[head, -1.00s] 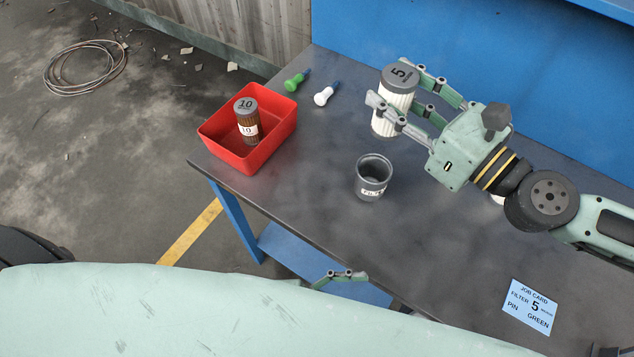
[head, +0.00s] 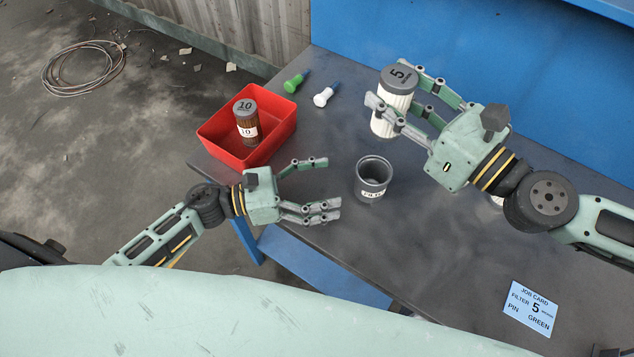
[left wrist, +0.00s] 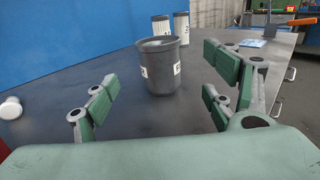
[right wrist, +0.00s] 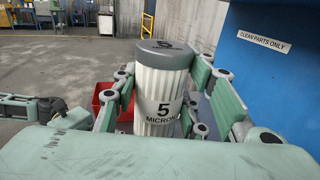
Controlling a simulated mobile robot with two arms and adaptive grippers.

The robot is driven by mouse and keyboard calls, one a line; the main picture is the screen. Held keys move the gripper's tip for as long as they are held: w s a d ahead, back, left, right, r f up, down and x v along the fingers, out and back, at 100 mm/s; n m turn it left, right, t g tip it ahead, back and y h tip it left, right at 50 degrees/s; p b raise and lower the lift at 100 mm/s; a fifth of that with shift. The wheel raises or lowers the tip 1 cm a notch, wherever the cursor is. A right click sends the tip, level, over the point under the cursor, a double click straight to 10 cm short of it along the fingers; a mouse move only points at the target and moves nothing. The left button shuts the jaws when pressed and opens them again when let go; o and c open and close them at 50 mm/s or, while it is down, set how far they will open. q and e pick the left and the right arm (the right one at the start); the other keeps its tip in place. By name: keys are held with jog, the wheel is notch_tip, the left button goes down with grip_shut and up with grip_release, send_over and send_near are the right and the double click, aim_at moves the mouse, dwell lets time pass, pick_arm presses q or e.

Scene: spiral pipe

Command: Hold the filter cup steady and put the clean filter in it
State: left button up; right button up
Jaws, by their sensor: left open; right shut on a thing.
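The filter cup (head: 372,180) is a dark grey open cup standing upright on the bench. It also shows in the left wrist view (left wrist: 160,68), ahead of and between my left fingers. My left gripper (head: 330,187) is open and empty, just left of the cup and apart from it. The clean filter (head: 391,122) is white and pleated with a grey cap marked 5. It also shows in the right wrist view (right wrist: 160,90), labelled "5 micron". My right gripper (head: 388,103) is shut on it and holds it upright, beyond the cup. The cup's inside is partly hidden.
A red bin (head: 215,144) holds a brown filter (head: 246,124) marked 10. A green pin (head: 294,82) and a white pin (head: 323,96) lie near the back edge. The job card (head: 530,309) reads filter 5, pin green. A blue panel (head: 420,40) bounds the back.

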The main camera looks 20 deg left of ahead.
aim_at(387, 174)
pick_arm(q)
jog(key=x, duration=1)
jog(key=shift+w+d, duration=0.1)
jog(key=shift+d, duration=0.15)
jog(key=shift+c, duration=0.2)
jog(key=c, duration=1.5)
